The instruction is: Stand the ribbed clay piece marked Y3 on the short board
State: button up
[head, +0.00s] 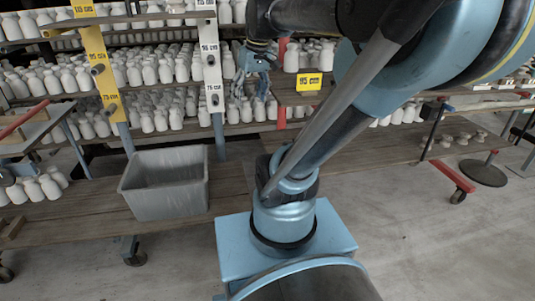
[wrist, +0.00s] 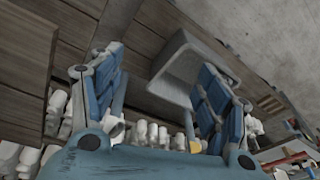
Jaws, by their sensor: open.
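My gripper (head: 251,88) is up in front of the shelves in the head view, pointing down, its blue fingers apart. In the wrist view my gripper (wrist: 158,62) shows its two padded fingers spread wide with nothing between them. I cannot make out a ribbed clay piece marked Y3 in either view. No board can be told for certain as the short board.
A grey open bin (head: 165,204) stands on low wooden planks (head: 85,217); the bin also shows in the wrist view (wrist: 178,50). Shelves hold many white bottles (head: 165,72). A yellow post (head: 100,70) stands left. Bare floor lies at right (head: 420,250).

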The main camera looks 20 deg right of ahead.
jog(key=s+d+f+m, duration=0.1)
jog(key=s+f, duration=0.4)
jog(key=f, duration=0.4)
jog(key=s+d+f+m+h, duration=0.1)
jog(key=s+d+f+m, duration=0.1)
jog(key=s+f, duration=0.3)
notch_tip(320, 180, down, 4)
jog(key=shift+s+d+r+m, duration=0.15)
jog(key=shift+s+d+m, duration=0.1)
jog(key=shift+s+m, duration=0.1)
